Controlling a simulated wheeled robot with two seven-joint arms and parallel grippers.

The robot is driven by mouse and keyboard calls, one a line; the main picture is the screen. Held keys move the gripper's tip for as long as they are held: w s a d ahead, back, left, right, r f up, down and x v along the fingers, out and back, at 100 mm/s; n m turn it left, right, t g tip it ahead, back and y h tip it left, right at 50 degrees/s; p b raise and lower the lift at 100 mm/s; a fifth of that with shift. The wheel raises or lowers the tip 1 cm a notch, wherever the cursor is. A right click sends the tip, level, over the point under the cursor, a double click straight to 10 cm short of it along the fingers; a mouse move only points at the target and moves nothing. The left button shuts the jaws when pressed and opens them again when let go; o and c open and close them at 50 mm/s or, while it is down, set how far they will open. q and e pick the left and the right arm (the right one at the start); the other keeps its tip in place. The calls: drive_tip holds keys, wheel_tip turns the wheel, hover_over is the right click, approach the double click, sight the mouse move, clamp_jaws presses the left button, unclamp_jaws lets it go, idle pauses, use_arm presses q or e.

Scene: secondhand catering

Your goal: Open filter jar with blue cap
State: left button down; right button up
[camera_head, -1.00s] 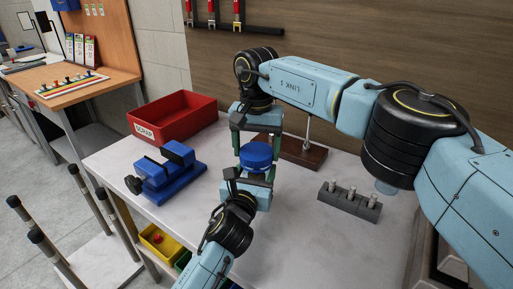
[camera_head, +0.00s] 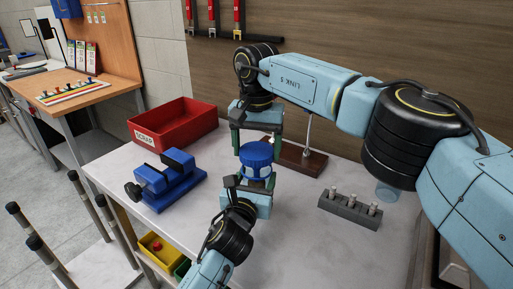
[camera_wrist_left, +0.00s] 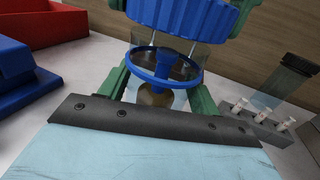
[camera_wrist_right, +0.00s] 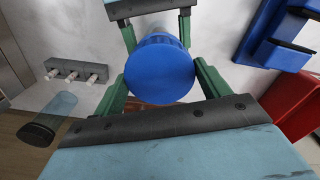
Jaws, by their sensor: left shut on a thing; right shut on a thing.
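The filter jar is clear, with a blue ring (camera_wrist_left: 136,66) and something brownish inside. Its round blue cap (camera_head: 257,151) sits above it, and the cap fills the middle of the right wrist view (camera_wrist_right: 158,72). My left gripper (camera_head: 247,187) is shut on the jar from the near side, its green fingers on either side of the glass in the left wrist view. My right gripper (camera_head: 256,146) is shut on the cap from the far side. Clear wall shows below the cap in the left wrist view; I cannot tell whether they still touch.
A red bin (camera_head: 178,124) and a blue vise (camera_head: 166,180) stand left on the white table. A dark wooden base with a rod (camera_head: 303,155) is behind. The table front centre is clear.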

sight(256, 150)
drive_tip(key=shift+r, duration=1.9)
use_arm(q)
drive_tip(key=shift+c, duration=1.3)
unclamp_jaws()
